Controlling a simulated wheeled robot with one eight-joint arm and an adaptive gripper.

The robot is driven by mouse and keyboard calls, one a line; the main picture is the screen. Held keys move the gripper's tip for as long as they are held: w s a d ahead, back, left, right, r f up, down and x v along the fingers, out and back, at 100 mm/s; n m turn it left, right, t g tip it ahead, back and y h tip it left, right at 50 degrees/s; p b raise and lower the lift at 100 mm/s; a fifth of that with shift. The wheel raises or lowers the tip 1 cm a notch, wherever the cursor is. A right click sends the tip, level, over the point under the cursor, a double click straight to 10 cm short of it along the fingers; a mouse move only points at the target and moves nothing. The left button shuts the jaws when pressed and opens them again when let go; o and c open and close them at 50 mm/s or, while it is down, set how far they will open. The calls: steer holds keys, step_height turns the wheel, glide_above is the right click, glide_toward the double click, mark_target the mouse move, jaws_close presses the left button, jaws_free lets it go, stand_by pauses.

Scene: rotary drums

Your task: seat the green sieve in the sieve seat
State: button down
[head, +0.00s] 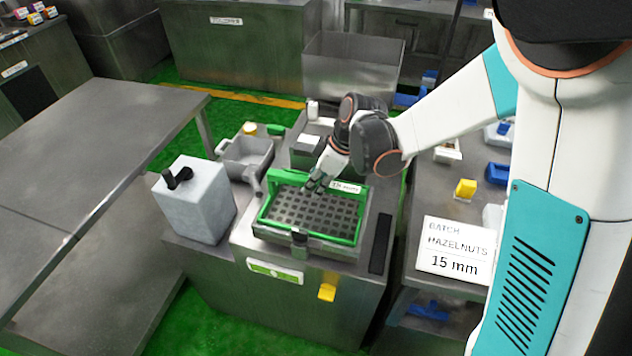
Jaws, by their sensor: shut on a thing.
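The green sieve (309,213) has a green frame and a dark perforated plate, with a small white label on its far side. It lies over the metal sieve seat (318,249) on top of the machine, and looks roughly level and lined up with it. I cannot tell whether it rests fully down in the seat. My gripper (317,187) is at the far side of the sieve, shut on its green bar. The fingers hide part of that bar.
A pale box with a black handle (194,199) stands left of the seat. A grey tray (246,157) sits behind it. A sign (455,250) reads "BATCH HAZELNUTS 15 mm". A yellow tab (327,291) is on the machine's front. The left table (85,160) is bare.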

steer(key=c, duration=1.3)
jaws_free()
steer(key=shift+c, duration=0.2)
steer(key=v, duration=1.2)
steer(key=s+d+r+m+t+h, duration=0.2)
steer(key=s+d+m, duration=0.4)
steer(key=s, duration=0.3)
steer(key=s+d+r+m+t+h, duration=0.2)
steer(key=s+d+m+t, duration=0.1)
steer(key=s+d+m, duration=0.3)
steer(key=s+m, duration=0.2)
steer(key=s, duration=0.2)
steer(key=shift+r+t, duration=0.3)
steer(key=shift+r, duration=0.1)
